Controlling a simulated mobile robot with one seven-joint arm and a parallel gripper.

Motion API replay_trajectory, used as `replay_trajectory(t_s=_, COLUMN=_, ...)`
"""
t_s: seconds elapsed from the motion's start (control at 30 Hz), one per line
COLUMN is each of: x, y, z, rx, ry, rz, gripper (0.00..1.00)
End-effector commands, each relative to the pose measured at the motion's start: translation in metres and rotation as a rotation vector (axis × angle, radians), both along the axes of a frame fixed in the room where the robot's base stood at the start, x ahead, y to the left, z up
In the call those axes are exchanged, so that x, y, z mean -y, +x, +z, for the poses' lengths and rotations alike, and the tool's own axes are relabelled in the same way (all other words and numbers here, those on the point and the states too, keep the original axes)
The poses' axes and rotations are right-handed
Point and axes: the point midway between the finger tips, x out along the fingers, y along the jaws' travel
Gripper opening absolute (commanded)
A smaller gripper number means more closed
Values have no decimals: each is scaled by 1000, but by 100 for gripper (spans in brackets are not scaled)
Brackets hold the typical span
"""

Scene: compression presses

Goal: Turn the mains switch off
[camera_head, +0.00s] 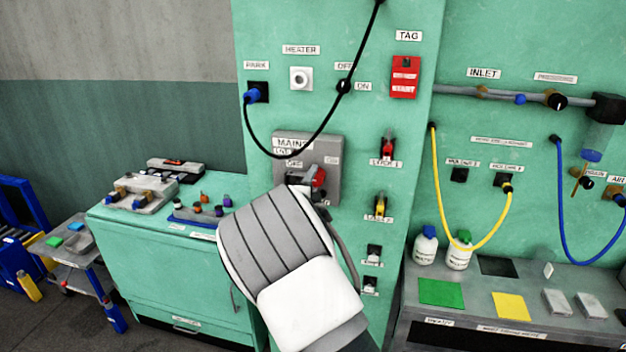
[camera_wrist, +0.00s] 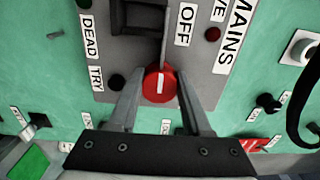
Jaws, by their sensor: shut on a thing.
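The mains switch is a red round handle with a white bar (camera_wrist: 160,84) on a grey panel (camera_head: 335,143) labelled MAINS. In the head view the red handle (camera_head: 319,177) shows just beyond my gripper (camera_head: 306,190). In the wrist view my gripper (camera_wrist: 160,100) has one finger on each side of the red handle and is shut on it. An OFF label (camera_wrist: 185,25) sits beside a dark block above the handle. The lower part of the panel is hidden by my arm in the head view.
A black cable (camera_head: 327,122) hangs in a loop from a blue plug (camera_head: 253,95) just above the panel. Red (camera_head: 387,148) and yellow (camera_head: 380,206) lockout items hang to the right. A green cabinet (camera_head: 170,262) stands at left, a grey bench at right.

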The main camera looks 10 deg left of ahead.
Motion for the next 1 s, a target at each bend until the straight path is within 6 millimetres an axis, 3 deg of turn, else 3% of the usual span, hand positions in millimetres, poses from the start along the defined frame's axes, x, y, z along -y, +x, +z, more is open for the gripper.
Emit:
replay_trajectory(t_s=0.1, x=0, y=0, z=0, rx=0, ry=-6, rz=1, gripper=0)
replay_trajectory(t_s=0.13, x=0, y=0, z=0, rx=0, ry=-6, rz=1, gripper=52)
replay_trajectory(t_s=0.3, x=0, y=0, z=0, rx=0, ry=-4, rz=0, gripper=79)
replay_trajectory(t_s=0.67, x=-1, y=-4, z=0, rx=0, ry=-2, rz=1, gripper=79)
replay_trajectory(t_s=0.87, x=-2, y=-31, z=-1, rx=-1, ry=-2, rz=2, gripper=79)
replay_trajectory(t_s=1.0, x=-3, y=-61, z=-2, rx=-1, ry=-1, rz=3, gripper=79)
